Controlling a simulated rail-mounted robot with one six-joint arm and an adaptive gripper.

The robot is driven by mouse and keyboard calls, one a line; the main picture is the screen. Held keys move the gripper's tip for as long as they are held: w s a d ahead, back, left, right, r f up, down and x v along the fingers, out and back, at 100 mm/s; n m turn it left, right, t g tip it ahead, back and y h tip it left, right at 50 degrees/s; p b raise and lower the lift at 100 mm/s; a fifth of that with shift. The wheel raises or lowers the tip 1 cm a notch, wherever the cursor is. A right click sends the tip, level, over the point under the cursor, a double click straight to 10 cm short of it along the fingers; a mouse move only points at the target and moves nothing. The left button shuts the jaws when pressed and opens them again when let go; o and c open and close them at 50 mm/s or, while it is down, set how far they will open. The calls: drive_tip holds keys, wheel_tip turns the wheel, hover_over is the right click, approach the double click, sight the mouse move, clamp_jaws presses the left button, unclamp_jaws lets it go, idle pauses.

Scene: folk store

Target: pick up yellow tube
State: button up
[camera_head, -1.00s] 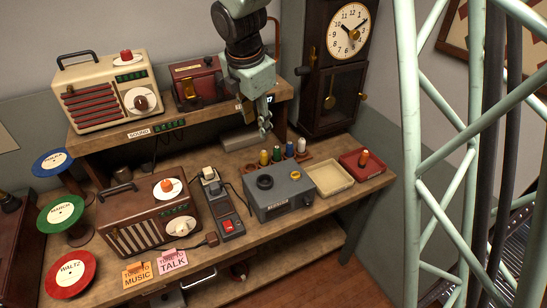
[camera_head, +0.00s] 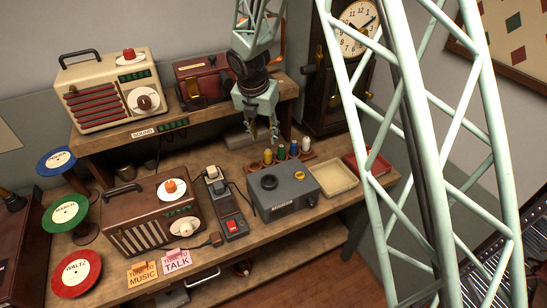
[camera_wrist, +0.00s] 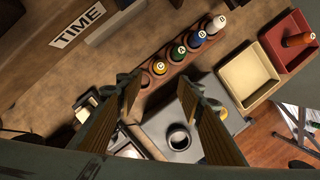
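The yellow tube (camera_head: 268,156) stands upright at the left end of the row of tubes in a reddish-brown rack (camera_head: 311,156) on the bench. The yellow tube also shows in the wrist view (camera_wrist: 160,67), just beyond the gap between my fingers. Green (camera_head: 281,152), blue (camera_head: 294,149) and white (camera_head: 306,145) tubes stand to its right. My gripper (camera_head: 262,138) is open and empty, pointing down above the yellow tube and slightly left of it. In the wrist view its two fingers (camera_wrist: 159,88) are spread wide apart.
A grey box (camera_head: 283,191) with a dark ring on top stands in front of the rack. A shelf with radios is behind.

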sight(268, 151)
drive_tip(key=shift+f, duration=0.2)
idle(0.3)
drive_tip(key=shift+b+x, duration=0.4)
drive_tip(key=shift+x, duration=3.75)
drive_tip(key=shift+w+f, duration=0.1)
drive_tip(key=shift+w, duration=0.05)
drive_tip(key=shift+b+x, duration=0.3)
drive_tip(key=shift+x, duration=2.2)
drive_tip(key=shift+w+d, duration=0.1)
drive_tip(key=shift+d, duration=0.05)
drive_tip(key=shift+c, duration=0.2)
drive_tip(key=c, duration=0.7)
